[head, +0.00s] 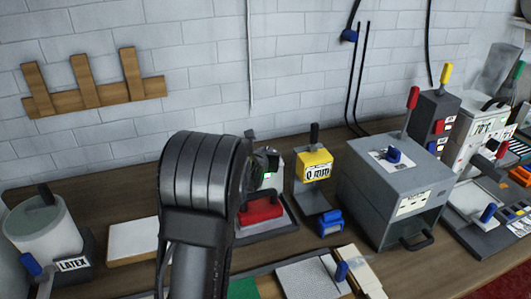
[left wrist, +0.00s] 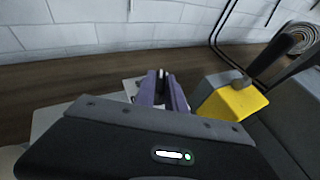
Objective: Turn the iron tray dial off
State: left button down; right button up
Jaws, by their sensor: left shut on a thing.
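The iron tray (head: 284,232) is a dark tray on the bench with a red iron (head: 262,212) resting on it. My left gripper (head: 264,160) is just behind and above the iron, mostly hidden by my own dark arm link. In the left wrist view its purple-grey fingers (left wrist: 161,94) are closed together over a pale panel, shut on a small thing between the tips. That thing fits the iron tray dial by its place, but its shape and setting are hidden by the fingers. My right gripper is not in view.
A yellow press-like device (head: 315,167) stands close to the right of my left gripper, and it also shows in the left wrist view (left wrist: 238,103). A large grey box (head: 394,185) with a red-tipped lever is further right. A pale LATEX pot (head: 44,232) stands at left.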

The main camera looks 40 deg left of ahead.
pick_arm(q)
jog(key=shift+d+n+g+y, duration=0.15)
jog(key=shift+n+g+y, duration=0.15)
dwell(0.4)
jog(key=shift+w+d+r+n+g+y+p, duration=0.15)
jog(key=shift+n+g+y+p, duration=0.25)
jog(key=shift+n+y, duration=0.35)
jog(key=n+g+y, duration=0.2)
jog(key=n, duration=0.1)
jog(key=n+g+y, duration=0.1)
jog(key=g, duration=0.1)
jog(key=shift+w+d+n+y, duration=0.1)
jog(key=shift+w+n+y, duration=0.15)
jog(key=shift+n+y, duration=0.1)
jog(key=n+g, duration=0.1)
jog(key=g, duration=0.1)
jog(key=n+g+y, duration=0.1)
jog(key=n+g, duration=0.1)
jog(key=shift+w+n+y, duration=0.2)
jog(key=shift+n+y, duration=0.1)
jog(key=shift+w+n+g, duration=0.1)
jog(key=shift+n+g, duration=1.4)
jog(key=shift+g, duration=0.2)
jog(key=shift+f, duration=0.2)
jog(key=c, duration=1.4)
grip_release()
